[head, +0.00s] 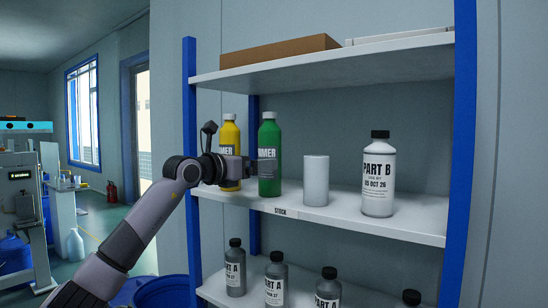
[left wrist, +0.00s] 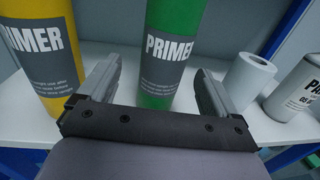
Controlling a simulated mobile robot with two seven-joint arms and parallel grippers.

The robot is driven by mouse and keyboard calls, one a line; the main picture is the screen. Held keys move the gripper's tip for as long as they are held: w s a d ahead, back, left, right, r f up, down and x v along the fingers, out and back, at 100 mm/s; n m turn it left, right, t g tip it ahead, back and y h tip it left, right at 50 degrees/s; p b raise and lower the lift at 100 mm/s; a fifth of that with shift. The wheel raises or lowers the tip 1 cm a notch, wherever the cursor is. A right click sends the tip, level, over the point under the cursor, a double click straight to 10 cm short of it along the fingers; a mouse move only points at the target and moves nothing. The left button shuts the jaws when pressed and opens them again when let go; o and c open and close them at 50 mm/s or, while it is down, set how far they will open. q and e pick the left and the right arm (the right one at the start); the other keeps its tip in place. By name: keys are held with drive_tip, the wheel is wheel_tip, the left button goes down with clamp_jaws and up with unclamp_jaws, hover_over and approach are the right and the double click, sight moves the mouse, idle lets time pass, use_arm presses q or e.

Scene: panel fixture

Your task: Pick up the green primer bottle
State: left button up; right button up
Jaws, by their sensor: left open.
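The green primer bottle (head: 269,158) stands upright on the middle shelf, between a yellow primer bottle and a white cylinder. It also shows in the left wrist view (left wrist: 170,50), with its grey PRIMER label facing me. My left gripper (head: 258,166) is at the bottle's front. In the left wrist view my open left gripper (left wrist: 160,85) has one finger on each side of the green bottle, with visible gaps. My right gripper is not in view.
The yellow primer bottle (head: 229,150) stands close left of my left gripper. Blue posts (head: 191,150) frame the shelf (head: 340,219). Several grey bottles stand on the shelf below.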

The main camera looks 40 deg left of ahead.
sight(262, 158)
use_arm(q)
drive_tip(key=shift+w+r, duration=0.25)
drive_tip(key=shift+w, duration=0.15)
drive_tip(key=w+p, duration=0.1)
drive_tip(key=w+r+p, duration=0.1)
drive_tip(key=w, duration=0.1)
drive_tip(key=shift+w+d, duration=0.1)
drive_tip(key=shift+d, duration=0.1)
drive_tip(key=shift+w+f+p, duration=0.2)
drive_tip(key=shift+w+p, duration=0.15)
drive_tip(key=shift+w, duration=0.35)
drive_tip(key=c, duration=1.3)
